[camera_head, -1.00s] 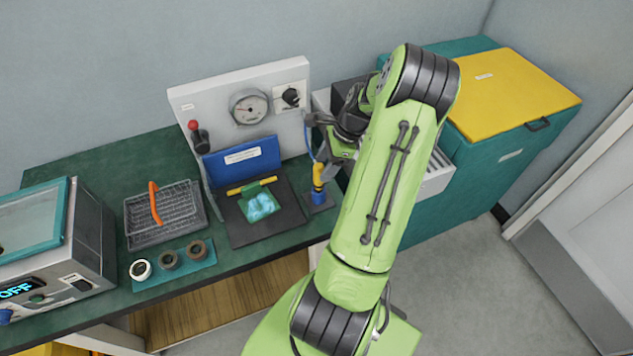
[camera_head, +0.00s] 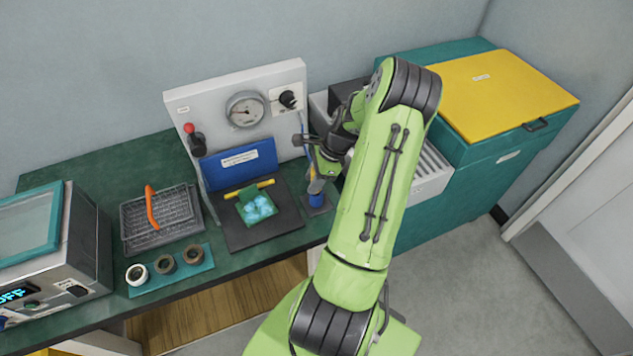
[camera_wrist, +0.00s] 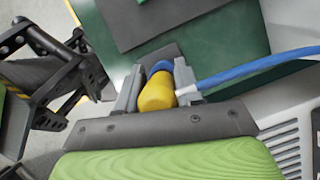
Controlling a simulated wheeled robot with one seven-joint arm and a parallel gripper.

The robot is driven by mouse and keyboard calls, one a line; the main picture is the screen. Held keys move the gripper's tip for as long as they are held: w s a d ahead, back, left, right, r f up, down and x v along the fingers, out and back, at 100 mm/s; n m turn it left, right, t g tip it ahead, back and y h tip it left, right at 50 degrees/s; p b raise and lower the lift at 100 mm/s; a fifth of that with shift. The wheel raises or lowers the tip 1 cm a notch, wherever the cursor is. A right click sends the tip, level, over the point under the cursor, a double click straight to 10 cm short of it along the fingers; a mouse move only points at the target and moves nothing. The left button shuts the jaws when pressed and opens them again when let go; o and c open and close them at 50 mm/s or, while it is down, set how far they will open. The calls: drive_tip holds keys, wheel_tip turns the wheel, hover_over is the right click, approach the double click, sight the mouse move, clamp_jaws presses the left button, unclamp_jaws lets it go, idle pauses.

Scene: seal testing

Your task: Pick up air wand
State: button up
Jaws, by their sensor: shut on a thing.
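The air wand (camera_wrist: 157,93) shows in the wrist view as a yellow body with a blue hose running off to the right. A blue holder (camera_wrist: 160,67) shows just beyond its far end. My gripper (camera_wrist: 156,88) is shut on the yellow body, with one grey finger on each side. In the head view my gripper (camera_head: 316,178) is at the right end of the bench, over the blue holder (camera_head: 317,199) on its dark base. There the wand is mostly hidden by my gripper. I cannot tell whether the wand is still inside the holder.
A white panel with a gauge (camera_head: 246,110) and a blue lid (camera_head: 238,163) stands left of my gripper. A dark plate (camera_head: 262,232) carries a green pouch. A wire basket (camera_head: 160,218), tape rolls on a teal mat (camera_head: 180,278) and a teal bin with a yellow lid (camera_head: 505,95) are around.

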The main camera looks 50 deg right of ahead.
wheel_tip(320, 180, up, 10)
drive_tip(key=shift+r+p, duration=0.1)
drive_tip(key=shift+p, duration=0.7)
idle(0.4)
